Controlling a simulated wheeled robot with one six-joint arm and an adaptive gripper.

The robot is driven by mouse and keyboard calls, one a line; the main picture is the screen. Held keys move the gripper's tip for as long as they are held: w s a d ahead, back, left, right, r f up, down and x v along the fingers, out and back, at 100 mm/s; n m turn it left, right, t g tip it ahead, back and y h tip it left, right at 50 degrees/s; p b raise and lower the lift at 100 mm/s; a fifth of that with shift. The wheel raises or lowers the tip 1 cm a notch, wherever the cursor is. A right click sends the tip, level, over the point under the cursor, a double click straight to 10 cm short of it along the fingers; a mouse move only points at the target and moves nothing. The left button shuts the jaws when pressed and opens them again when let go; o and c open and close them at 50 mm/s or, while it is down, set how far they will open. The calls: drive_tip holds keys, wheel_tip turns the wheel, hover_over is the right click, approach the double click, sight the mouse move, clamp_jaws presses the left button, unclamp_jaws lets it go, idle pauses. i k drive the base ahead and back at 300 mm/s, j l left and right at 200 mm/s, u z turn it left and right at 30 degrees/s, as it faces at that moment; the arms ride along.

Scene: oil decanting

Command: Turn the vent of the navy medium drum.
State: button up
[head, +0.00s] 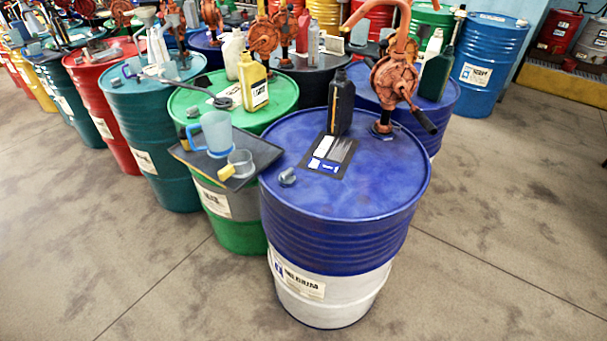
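The navy medium drum (345,235) stands upright at the front centre. It has a navy top and upper wall, a white lower part and a label (297,280) that reads like "MEDIUM". A small grey fitting, which looks like its vent (287,177), sits near the left front edge of the lid. An orange-red rotary hand pump (393,78) stands on the lid at the back right. A black bottle (341,103) and a dark mat with cards (328,155) are on the lid's back half. My gripper is not in view.
A green drum (236,234) stands close on the left. Other drums crowd behind. The floor (490,230) is clear at right and front left.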

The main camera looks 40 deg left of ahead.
sight(285, 177)
drive_tip(key=i+j+u, duration=0.1)
drive_tip(key=u, duration=0.25)
drive_tip(key=i+j+u, duration=0.15)
drive_tip(key=u, duration=0.25)
